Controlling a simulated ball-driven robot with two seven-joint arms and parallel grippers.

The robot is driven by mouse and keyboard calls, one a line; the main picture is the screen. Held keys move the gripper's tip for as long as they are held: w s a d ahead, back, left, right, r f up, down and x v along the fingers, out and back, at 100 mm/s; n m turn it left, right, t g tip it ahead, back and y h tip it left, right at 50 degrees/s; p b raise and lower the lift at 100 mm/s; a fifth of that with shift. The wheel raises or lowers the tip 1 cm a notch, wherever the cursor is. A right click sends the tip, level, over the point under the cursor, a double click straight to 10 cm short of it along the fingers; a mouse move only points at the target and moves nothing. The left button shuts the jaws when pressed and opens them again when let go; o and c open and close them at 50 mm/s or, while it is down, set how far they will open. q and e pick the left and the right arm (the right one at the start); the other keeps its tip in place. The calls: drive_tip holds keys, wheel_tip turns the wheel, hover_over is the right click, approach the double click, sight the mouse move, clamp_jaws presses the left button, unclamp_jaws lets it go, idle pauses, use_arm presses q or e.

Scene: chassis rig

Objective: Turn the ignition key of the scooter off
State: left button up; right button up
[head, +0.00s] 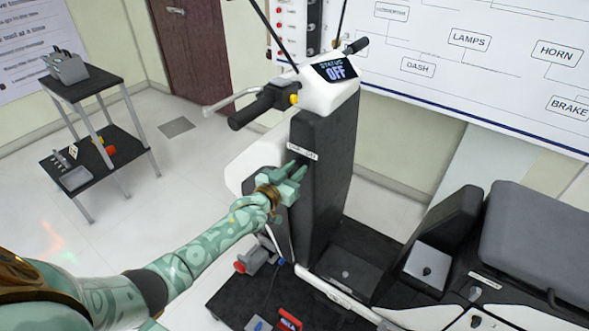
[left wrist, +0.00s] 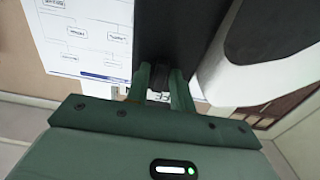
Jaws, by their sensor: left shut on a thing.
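The scooter (head: 325,185) stands upright, with a dark front column and white trim. Its dash display (head: 335,70) reads "STATUS OFF". A small label plate (head: 302,151) sits on the column, just above my left gripper (head: 297,170). The gripper's green fingers reach the column face. In the left wrist view, the left gripper (left wrist: 160,88) is shut on a small dark piece, the ignition key (left wrist: 158,96), held between the fingertips against the dark column. In the head view the fingers hide the key, so its angle cannot be told. My right gripper is not in view.
The handlebar grip (head: 250,110) and a lever stick out above my left arm. A black two-tier cart (head: 100,85) with small items stands at the left. The scooter seat (head: 535,240) is at the right. A wiring board (head: 480,65) hangs behind. Floor between cart and scooter is clear.

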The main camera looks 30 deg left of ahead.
use_arm(q)
drive_tip(key=shift+f, duration=0.1)
idle(0.3)
drive_tip(key=o, duration=0.7)
drive_tip(key=shift+o, duration=0.2)
drive_tip(key=s+a+p, duration=0.2)
drive_tip(key=s, duration=1.4)
drive_tip(key=shift+s+a, duration=0.1)
